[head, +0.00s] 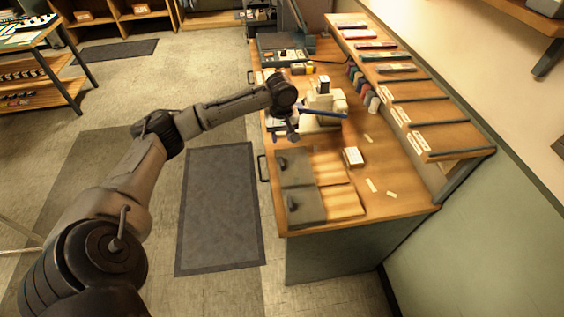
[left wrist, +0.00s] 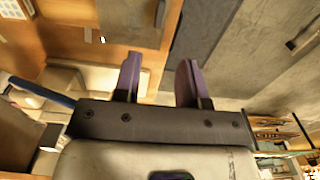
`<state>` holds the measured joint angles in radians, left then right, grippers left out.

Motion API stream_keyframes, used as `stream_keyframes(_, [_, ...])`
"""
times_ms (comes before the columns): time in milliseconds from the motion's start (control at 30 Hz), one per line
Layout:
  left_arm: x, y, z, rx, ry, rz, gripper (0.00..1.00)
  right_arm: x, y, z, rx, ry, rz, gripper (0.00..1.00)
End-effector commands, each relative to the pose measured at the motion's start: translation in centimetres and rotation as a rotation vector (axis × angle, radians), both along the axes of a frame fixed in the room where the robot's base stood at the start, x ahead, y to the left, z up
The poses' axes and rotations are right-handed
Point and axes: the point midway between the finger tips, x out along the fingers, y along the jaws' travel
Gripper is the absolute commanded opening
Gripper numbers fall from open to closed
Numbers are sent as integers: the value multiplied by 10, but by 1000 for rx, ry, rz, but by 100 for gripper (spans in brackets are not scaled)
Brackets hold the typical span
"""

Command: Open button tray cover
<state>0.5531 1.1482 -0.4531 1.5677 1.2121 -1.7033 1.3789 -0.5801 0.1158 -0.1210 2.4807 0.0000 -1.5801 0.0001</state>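Two grey covers with dark knobs lie at the near front of the wooden workbench: a farther cover (head: 297,172) and a nearer cover (head: 305,208). Both look flat and closed, with bare wooden strips to their right. I cannot tell which one is the button tray's. My left gripper (head: 292,134) is above the bench's front edge, just beyond the farther cover and apart from it. In the left wrist view its two purple fingers (left wrist: 159,75) are spread with nothing between them. A grey cover with a dark handle (left wrist: 132,22) shows ahead of them. My right gripper is not in view.
A cream machine with a blue lever (head: 325,112) stands right beside my left gripper. A sloped wooden rack (head: 440,138) runs along the wall. A dark mat (head: 219,210) covers the clear floor in front.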

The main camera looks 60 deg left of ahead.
Motion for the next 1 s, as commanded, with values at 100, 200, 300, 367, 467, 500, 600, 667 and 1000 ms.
stream_keyframes(100, [0,0,-16,1,3,2,38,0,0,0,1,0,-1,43])
stream_keyframes(200, [-1,0,-35,0,3,2,38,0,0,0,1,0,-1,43])
stream_keyframes(300, [-1,0,-54,1,4,2,38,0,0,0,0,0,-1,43])
stream_keyframes(367, [-1,0,-65,0,3,1,38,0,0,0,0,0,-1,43])
stream_keyframes(467, [-1,0,-83,1,3,0,38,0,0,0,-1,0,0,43])
stream_keyframes(500, [0,-1,-89,-1,1,0,38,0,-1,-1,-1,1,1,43])
stream_keyframes(600, [-1,0,-104,2,2,0,38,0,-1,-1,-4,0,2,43])
stream_keyframes(667, [-1,0,-111,2,2,0,38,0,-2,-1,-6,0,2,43])
stream_keyframes(1000, [0,0,-131,2,0,-1,38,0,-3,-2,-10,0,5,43])
